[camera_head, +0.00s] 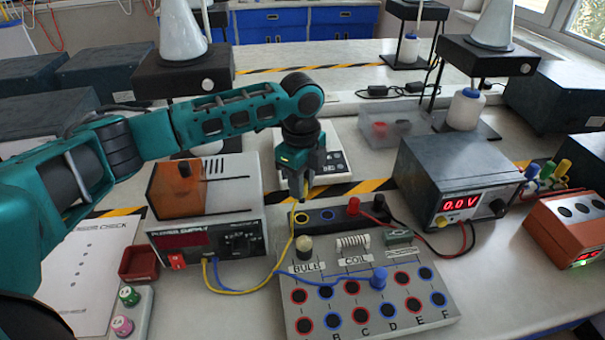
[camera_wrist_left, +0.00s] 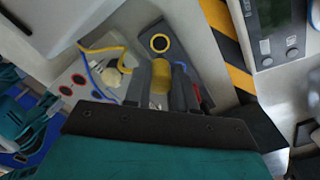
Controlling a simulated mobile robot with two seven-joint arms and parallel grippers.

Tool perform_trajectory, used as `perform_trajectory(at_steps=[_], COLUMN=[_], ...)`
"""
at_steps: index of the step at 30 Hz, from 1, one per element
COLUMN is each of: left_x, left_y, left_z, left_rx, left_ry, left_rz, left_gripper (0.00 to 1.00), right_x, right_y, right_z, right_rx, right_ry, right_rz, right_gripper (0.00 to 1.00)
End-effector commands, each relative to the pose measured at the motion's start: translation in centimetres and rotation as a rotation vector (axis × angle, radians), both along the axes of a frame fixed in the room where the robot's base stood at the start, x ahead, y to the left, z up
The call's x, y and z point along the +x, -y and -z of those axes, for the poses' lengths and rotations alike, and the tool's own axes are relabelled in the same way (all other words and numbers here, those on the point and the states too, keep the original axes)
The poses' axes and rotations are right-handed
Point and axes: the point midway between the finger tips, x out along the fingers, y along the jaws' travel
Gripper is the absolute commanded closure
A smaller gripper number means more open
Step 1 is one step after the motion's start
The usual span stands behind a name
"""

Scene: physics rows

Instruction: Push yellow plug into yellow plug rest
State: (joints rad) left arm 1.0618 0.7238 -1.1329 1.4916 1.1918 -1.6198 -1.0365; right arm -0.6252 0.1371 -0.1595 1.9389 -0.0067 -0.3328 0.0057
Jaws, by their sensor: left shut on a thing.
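My left gripper (camera_head: 300,187) points down and is shut on the yellow plug (camera_wrist_left: 162,76). In the left wrist view the yellow plug sits between the two dark fingers (camera_wrist_left: 161,82). In the head view the fingers mostly hide it, and its yellow wire (camera_head: 293,240) hangs down in front. The yellow plug rest is the yellow-ringed hole (camera_head: 302,217) at the left end of a dark block. It also shows as a yellow ring (camera_wrist_left: 160,43) in the left wrist view, empty and just beyond the plug. The plug appears above the block; the exact gap is unclear.
The dark block (camera_head: 337,222) also has a blue-ringed hole (camera_head: 328,215), a black plug (camera_head: 353,206) and a red plug (camera_head: 379,202). The socket board (camera_head: 325,300) lies in front, a blue plug (camera_head: 378,278) on it. The power supply (camera_head: 208,246) stands left, the voltmeter (camera_head: 458,180) right.

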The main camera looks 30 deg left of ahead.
Motion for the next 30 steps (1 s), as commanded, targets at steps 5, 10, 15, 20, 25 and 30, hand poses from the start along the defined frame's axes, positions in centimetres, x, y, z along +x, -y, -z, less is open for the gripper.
perform_trajectory(at_steps=[5, 10, 15, 20, 25, 30], left_x=[-0.1, -0.1, 0.0, 0.0, 0.0, 0.0], left_y=[0.0, 0.0, 0.0, 0.0, 0.0, 0.0], left_z=[1.8, 3.4, 4.5, 5.0, 5.1, 5.1], left_rx=[0.000, 0.002, 0.000, 0.000, 0.000, 0.000], left_ry=[-0.002, -0.003, -0.001, -0.001, 0.000, 0.000], left_rz=[0.000, 0.000, -0.002, -0.002, -0.002, -0.002], left_gripper=[1.00, 1.00, 1.00, 1.00, 1.00, 1.00], right_x=[-0.1, -0.1, -0.1, -0.1, -0.1, -0.1], right_y=[0.0, 0.0, 0.0, 0.0, -0.1, -0.1], right_z=[0.1, 0.1, 0.2, 0.2, 0.2, 0.2], right_rx=[-0.001, -0.003, -0.004, -0.004, -0.003, -0.003], right_ry=[-0.003, -0.004, -0.004, -0.004, -0.005, -0.005], right_rz=[-0.003, -0.005, -0.007, -0.007, -0.007, -0.007], right_gripper=[1.00, 1.00, 1.00, 1.00, 1.00, 1.00])
